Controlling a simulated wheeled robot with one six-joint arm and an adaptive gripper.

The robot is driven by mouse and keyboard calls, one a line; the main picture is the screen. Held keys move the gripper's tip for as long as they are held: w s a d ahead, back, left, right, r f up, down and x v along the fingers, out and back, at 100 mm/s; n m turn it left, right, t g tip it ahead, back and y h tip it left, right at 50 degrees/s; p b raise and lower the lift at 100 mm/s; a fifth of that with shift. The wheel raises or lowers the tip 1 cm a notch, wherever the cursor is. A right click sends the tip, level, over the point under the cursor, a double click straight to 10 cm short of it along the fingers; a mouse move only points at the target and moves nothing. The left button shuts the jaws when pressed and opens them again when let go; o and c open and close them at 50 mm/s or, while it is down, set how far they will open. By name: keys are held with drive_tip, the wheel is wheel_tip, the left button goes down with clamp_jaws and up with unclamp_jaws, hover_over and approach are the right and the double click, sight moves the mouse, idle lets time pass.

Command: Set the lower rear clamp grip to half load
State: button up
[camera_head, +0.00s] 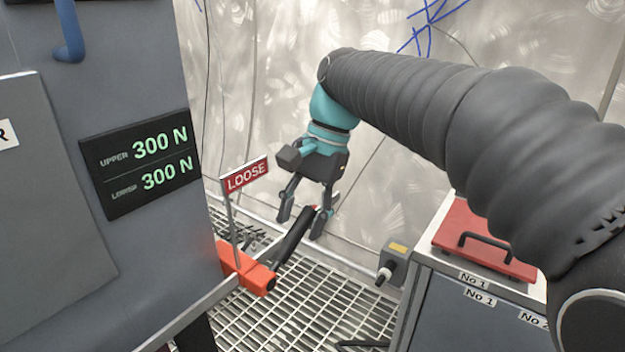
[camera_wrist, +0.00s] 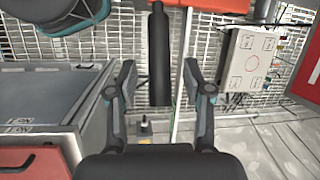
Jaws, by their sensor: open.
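A black cylindrical clamp grip (camera_head: 293,234) slants up from an orange-red clamp body (camera_head: 245,268) at the grey cabinet's edge. A red LOOSE sign (camera_head: 247,175) stands on a thin post at that clamp. My gripper (camera_head: 301,221) is open at the grip's upper end, pointing down. In the wrist view the grip (camera_wrist: 160,58) lies between the two open fingers, with a gap on each side; I see no contact. The load display (camera_head: 142,163) reads upper 300 N and lower 300 N. Which clamp this grip belongs to is not labelled.
A grey cabinet (camera_head: 470,318) with a red handled lid (camera_head: 482,240) stands at the right. A small grey box with a knob (camera_head: 393,265) is on its side. Metal grating (camera_head: 325,300) covers the floor. A pale box (camera_wrist: 249,58) shows at right in the wrist view.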

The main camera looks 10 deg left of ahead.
drive_tip(key=v, duration=0.9)
drive_tip(key=shift+d, duration=0.1)
drive_tip(key=s+d+f+t, duration=0.2)
drive_tip(key=d+f, duration=0.2)
drive_tip(key=d, duration=0.4)
drive_tip(key=s+d+f+t, duration=0.3)
drive_tip(key=d, duration=0.5)
drive_tip(key=s+d+f+n+t+h, duration=0.2)
drive_tip(key=s+d+f, duration=0.6)
drive_tip(key=f, duration=0.5)
drive_tip(key=d+n+t, duration=0.1)
drive_tip(key=d, duration=0.1)
drive_tip(key=shift+s+d+h, duration=0.3)
drive_tip(key=shift+s+h, duration=0.1)
